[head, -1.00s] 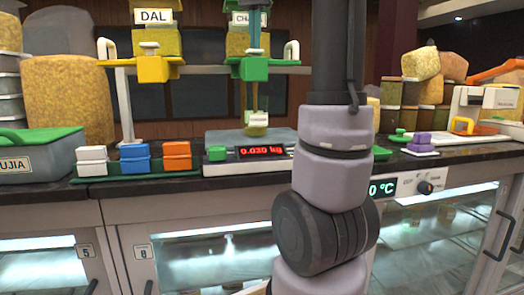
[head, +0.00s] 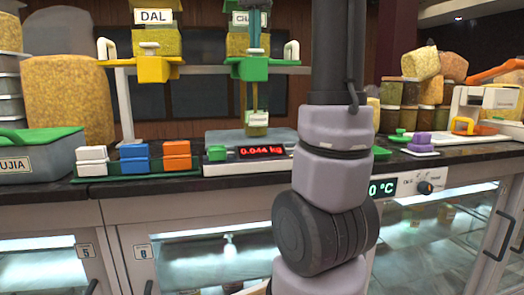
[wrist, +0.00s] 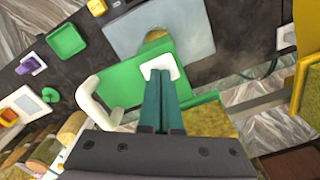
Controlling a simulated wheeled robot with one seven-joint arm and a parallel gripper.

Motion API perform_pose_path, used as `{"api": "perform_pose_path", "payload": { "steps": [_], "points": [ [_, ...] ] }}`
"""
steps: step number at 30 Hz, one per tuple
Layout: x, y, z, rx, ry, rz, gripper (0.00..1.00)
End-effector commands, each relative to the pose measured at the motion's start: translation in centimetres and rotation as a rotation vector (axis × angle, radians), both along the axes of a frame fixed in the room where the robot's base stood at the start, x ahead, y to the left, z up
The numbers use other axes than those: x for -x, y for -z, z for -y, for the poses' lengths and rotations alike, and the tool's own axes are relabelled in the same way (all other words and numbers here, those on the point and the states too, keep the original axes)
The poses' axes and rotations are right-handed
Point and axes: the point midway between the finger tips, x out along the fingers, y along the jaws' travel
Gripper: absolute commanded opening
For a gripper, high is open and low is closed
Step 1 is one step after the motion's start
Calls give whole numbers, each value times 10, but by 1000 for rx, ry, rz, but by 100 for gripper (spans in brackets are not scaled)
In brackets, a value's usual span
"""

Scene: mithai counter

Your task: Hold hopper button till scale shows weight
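The green hopper (head: 250,69) hangs from the rail above the scale (head: 246,168). The scale's red display (head: 262,151) reads 0.044 kg.
A yellow hopper (head: 153,69) labelled DAL hangs at left. White, blue and orange boxes (head: 134,157) stand left of the scale. My arm hides the counter right of the scale.

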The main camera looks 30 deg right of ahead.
Motion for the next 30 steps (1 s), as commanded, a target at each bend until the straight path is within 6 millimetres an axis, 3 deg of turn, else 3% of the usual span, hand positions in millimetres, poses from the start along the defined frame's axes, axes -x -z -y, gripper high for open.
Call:
{"api": "perform_pose_path", "payload": {
  "steps": [14,24,30],
  "points": [
    [0,-1,0,1,0,-1,0],
    [0,-26,0,1,1,1,0],
    [0,-29,0,0,0,0,0]
  ]
}}
